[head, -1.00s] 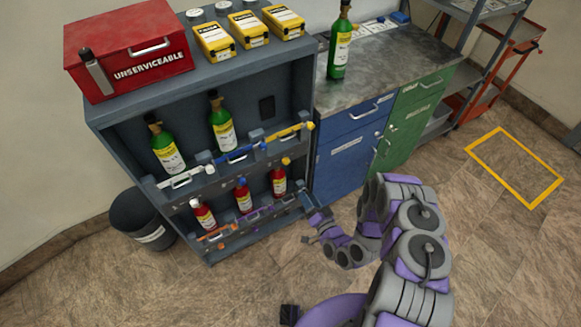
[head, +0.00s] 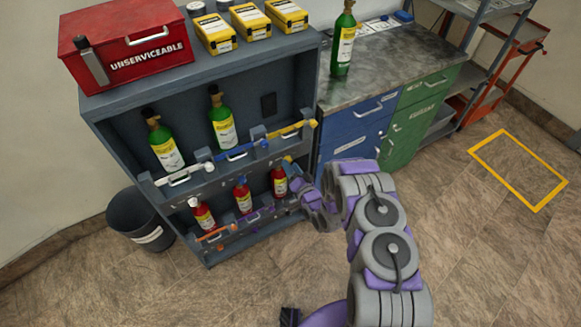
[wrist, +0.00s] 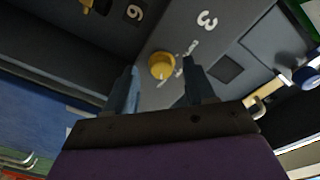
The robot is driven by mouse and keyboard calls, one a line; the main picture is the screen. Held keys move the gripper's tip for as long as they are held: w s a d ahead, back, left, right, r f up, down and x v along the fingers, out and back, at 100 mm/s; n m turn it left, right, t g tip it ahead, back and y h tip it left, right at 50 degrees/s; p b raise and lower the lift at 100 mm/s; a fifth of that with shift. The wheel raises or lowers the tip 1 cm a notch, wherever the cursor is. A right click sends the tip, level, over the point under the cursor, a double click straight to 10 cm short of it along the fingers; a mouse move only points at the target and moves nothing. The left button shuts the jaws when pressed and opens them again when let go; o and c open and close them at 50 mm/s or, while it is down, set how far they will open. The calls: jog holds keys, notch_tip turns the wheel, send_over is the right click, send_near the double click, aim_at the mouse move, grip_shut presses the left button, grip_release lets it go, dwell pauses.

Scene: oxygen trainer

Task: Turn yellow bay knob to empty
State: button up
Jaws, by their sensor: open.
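The yellow bay knob (wrist: 162,66) is a small round knob on the grey rack front, beside a white number 3 and small white lettering in the wrist view. My gripper (wrist: 160,78) is open, with one finger on either side of the knob in that picture. No contact shows, and I cannot tell how far the fingertips are from the panel. In the head view my gripper (head: 291,167) is at the rack's right side, below the yellow latch bar (head: 293,130). The knob is hard to make out there behind the gripper. The small lettering is too blurred to read.
The rack (head: 105,110) holds green bottles (head: 221,125) above and red bottles (head: 243,197) below; its upper right bay holds no bottle. Another knob (wrist: 86,6) shows near a 6. Blue and green cabinets (head: 349,137) stand close at right. Floor in front is clear.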

jog(key=shift+w+a+r, duration=0.1)
jog(key=shift+w+a, duration=0.2)
jog(key=shift+w, duration=0.35)
jog(key=shift+c, duration=0.5)
grip_shut()
